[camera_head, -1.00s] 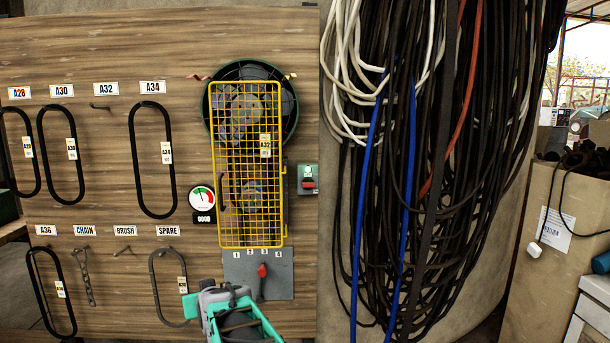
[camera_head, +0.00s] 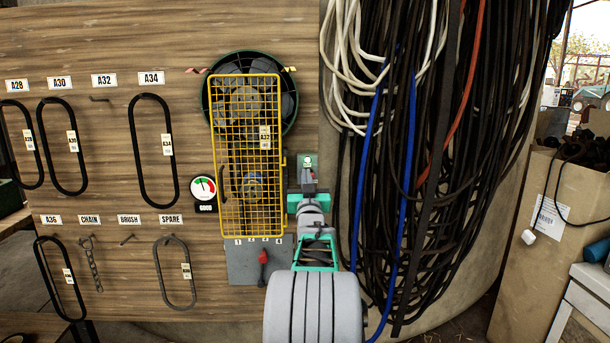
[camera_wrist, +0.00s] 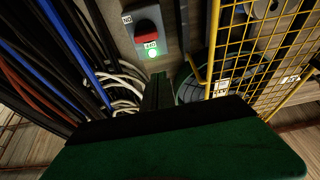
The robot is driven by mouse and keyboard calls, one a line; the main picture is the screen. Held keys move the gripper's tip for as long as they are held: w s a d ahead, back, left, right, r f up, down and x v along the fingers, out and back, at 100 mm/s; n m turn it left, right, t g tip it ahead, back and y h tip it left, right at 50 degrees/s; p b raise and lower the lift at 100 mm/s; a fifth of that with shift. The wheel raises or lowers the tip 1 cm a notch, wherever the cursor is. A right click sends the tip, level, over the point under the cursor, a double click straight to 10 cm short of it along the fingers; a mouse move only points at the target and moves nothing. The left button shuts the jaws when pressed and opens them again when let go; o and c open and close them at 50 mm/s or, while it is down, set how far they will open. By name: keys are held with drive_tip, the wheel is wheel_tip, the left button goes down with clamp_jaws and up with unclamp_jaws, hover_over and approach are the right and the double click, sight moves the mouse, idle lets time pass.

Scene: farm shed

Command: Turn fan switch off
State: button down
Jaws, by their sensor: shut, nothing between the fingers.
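The fan switch is a small box with a red and black knob. In the wrist view the knob (camera_wrist: 147,27) sits on the grey box face, with a lit green lamp (camera_wrist: 154,52) beside it. In the head view only the upper part of the switch box (camera_head: 307,160) shows, because my gripper covers the knob. My gripper (camera_head: 308,171) is shut and empty in front of the box. In the wrist view its narrow tip (camera_wrist: 158,78) is close to the lamp end of the box; I cannot tell whether it touches. The round fan (camera_head: 290,100) is behind the yellow guard.
The yellow mesh guard (camera_head: 247,237) stands directly left of the switch. A grey panel with a red lever (camera_head: 263,257) is below it. Hanging black, white and blue hoses (camera_head: 408,150) are close on the right. A gauge (camera_head: 203,188) and belts hang farther left.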

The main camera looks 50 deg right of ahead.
drive_tip(key=p+x, duration=0.1)
drive_tip(key=x, duration=0.6)
drive_tip(key=shift+w+d+r, duration=0.15)
drive_tip(key=shift+w+d, duration=0.1)
wheel_tip(320, 180, down, 3)
drive_tip(key=shift+f, duration=0.1)
drive_tip(key=shift+a+f+b, duration=0.1)
drive_tip(key=shift+f+b, duration=0.2)
drive_tip(key=shift+f, duration=0.15)
drive_tip(key=shift+a+f, duration=0.1)
drive_tip(key=shift+n+b, duration=0.4)
drive_tip(key=shift+b, duration=0.05)
